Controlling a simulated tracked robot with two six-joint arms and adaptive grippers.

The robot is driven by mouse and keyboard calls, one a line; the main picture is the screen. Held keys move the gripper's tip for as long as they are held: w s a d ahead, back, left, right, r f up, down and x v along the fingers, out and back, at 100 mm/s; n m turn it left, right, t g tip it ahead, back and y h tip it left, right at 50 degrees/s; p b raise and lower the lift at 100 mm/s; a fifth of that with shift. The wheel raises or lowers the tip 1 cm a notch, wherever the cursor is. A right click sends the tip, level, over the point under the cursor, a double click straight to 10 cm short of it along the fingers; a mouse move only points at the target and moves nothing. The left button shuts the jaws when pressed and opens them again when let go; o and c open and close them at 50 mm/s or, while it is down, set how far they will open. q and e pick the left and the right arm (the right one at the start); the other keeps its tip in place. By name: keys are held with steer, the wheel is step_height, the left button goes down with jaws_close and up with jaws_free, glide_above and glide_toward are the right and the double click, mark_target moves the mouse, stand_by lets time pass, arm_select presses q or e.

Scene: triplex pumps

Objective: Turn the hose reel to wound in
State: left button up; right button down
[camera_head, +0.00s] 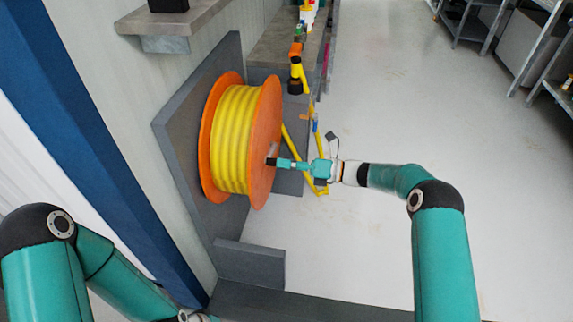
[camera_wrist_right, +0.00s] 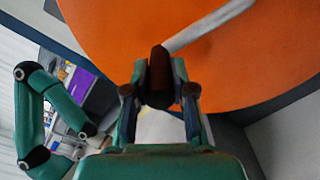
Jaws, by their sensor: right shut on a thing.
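The hose reel (camera_head: 262,135) has orange side discs and yellow hose (camera_head: 233,140) wound on it. It is mounted on a grey panel beside the wall. A length of yellow hose (camera_head: 291,142) hangs down behind the reel to the floor. My right gripper (camera_head: 276,162) is at the reel's outer disc. In the right wrist view my right gripper (camera_wrist_right: 160,80) is shut on the dark handle (camera_wrist_right: 158,70) of a grey crank (camera_wrist_right: 208,26), in front of the orange disc. My left arm shows at the lower left; its gripper is not clearly visible.
A grey bench (camera_head: 275,45) with a yellow and black nozzle (camera_head: 296,77) stands beyond the reel. Metal shelves (camera_head: 470,22) stand at the far right. The floor (camera_head: 390,95) between is clear.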

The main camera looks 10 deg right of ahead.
steer(key=shift+w+r, duration=0.3)
steer(key=shift+r, duration=0.25)
steer(key=shift+d, duration=0.1)
steer(key=c, duration=1)
jaws_free()
steer(key=v, duration=1.2)
steer(key=shift+o, duration=0.2)
